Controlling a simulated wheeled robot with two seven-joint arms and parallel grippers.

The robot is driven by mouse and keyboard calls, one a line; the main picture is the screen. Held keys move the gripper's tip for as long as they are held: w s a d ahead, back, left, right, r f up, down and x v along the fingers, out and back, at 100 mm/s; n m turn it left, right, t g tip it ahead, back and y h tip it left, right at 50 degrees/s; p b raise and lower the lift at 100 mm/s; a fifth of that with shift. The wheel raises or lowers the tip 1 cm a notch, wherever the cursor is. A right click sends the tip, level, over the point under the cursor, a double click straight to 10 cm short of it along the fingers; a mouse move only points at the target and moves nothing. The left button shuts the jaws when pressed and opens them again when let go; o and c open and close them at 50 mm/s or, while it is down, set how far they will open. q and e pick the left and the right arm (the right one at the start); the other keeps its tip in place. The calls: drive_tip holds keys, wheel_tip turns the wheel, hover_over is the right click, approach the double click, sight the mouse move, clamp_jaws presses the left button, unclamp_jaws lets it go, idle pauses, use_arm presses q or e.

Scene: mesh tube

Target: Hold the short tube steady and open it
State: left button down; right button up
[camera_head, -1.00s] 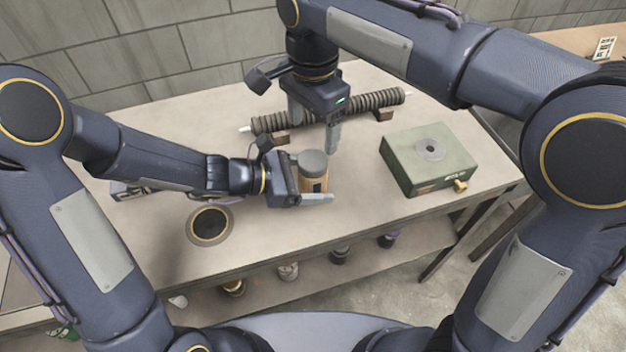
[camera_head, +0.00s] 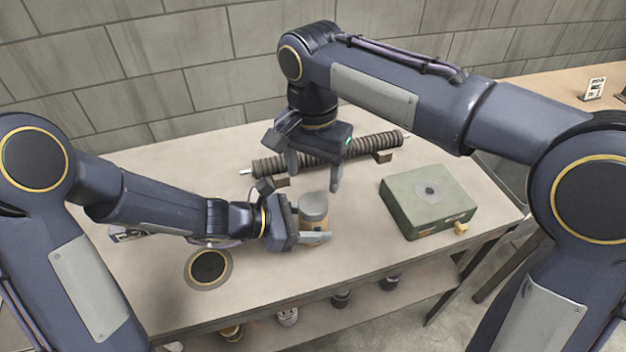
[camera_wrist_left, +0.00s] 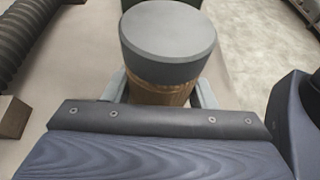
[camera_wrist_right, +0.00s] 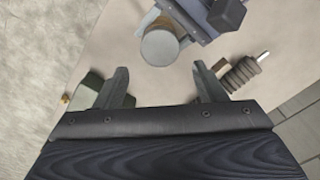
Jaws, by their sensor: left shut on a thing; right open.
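The short tube (camera_head: 312,230) stands upright on the table, with a brown body and a grey cap (camera_head: 314,205) on top. My left gripper (camera_head: 312,238) is shut around its body; the left wrist view shows the grey cap (camera_wrist_left: 168,40) above the fingers. My right gripper (camera_head: 314,180) is open and empty, pointing down above and slightly behind the tube. In the right wrist view the cap (camera_wrist_right: 160,47) appears beyond my open fingers, apart from them.
A long dark ribbed roll (camera_head: 345,150) lies on small supports behind the tube. A green box (camera_head: 428,200) stands to the right. A round dark disc (camera_head: 209,267) is at the front left. Several jars stand on the lower shelf. The table (camera_head: 330,270) in front is clear.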

sight(313, 203)
wheel_tip(313, 203, down, 8)
drive_tip(key=shift+r, duration=0.1)
idle(0.4)
drive_tip(key=c, duration=0.8)
drive_tip(key=n, duration=1)
drive_tip(key=shift+n, duration=0.4)
drive_tip(key=n, duration=1.1)
